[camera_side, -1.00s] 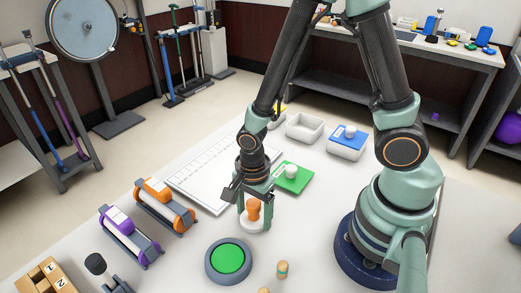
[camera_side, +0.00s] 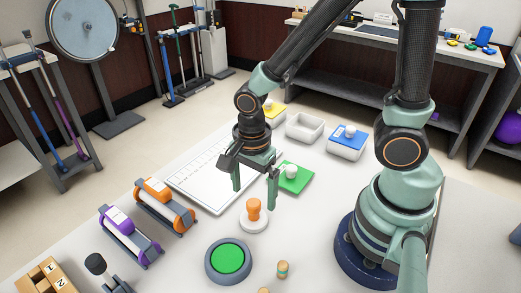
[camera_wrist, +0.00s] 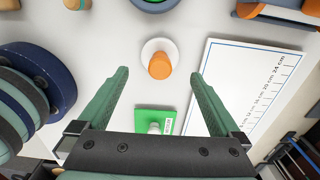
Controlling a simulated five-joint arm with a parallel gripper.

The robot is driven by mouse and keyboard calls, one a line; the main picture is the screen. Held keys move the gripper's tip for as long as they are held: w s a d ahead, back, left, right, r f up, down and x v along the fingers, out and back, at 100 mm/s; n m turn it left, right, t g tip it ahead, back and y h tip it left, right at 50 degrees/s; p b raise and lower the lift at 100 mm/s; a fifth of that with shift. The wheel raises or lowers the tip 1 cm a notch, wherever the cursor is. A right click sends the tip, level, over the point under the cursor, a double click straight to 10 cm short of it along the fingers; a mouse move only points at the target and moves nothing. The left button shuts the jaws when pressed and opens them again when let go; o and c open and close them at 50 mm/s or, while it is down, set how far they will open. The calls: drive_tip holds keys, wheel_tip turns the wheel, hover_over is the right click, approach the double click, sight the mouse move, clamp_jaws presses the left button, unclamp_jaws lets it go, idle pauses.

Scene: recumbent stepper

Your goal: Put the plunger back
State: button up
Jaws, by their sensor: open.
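The plunger, with an orange handle (camera_side: 254,205), stands upright on a round white base (camera_side: 246,224) on the pale table. I cannot tell whether the base is part of it or a separate stand. My gripper (camera_side: 254,196) is open and empty, raised above and a little behind the plunger. Both green fingers are apart from it. In the wrist view the orange handle (camera_wrist: 160,66) shows just beyond and between the open fingertips (camera_wrist: 159,74), with the white base around it.
A green button (camera_side: 229,259) on a grey base stands in front of the plunger. A green card (camera_side: 295,178) with a white knob lies behind right. Orange (camera_side: 165,205) and purple (camera_side: 130,236) rollers stand left. A ruled white board (camera_side: 205,197) lies behind.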

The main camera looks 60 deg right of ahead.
sight(253, 202)
wheel_tip(253, 202, up, 5)
drive_tip(key=shift+f, duration=0.15)
drive_tip(key=shift+w+d+r, duration=0.1)
drive_tip(key=shift+r, duration=0.2)
drive_tip(key=w+d+r+n+t, duration=0.2)
drive_tip(key=d+r+n+t, duration=0.3)
drive_tip(key=r+n, duration=0.7)
drive_tip(key=d+n, duration=0.2)
drive_tip(key=n, duration=0.4)
drive_tip(key=shift+d+t, duration=0.3)
drive_tip(key=shift+d, duration=0.05)
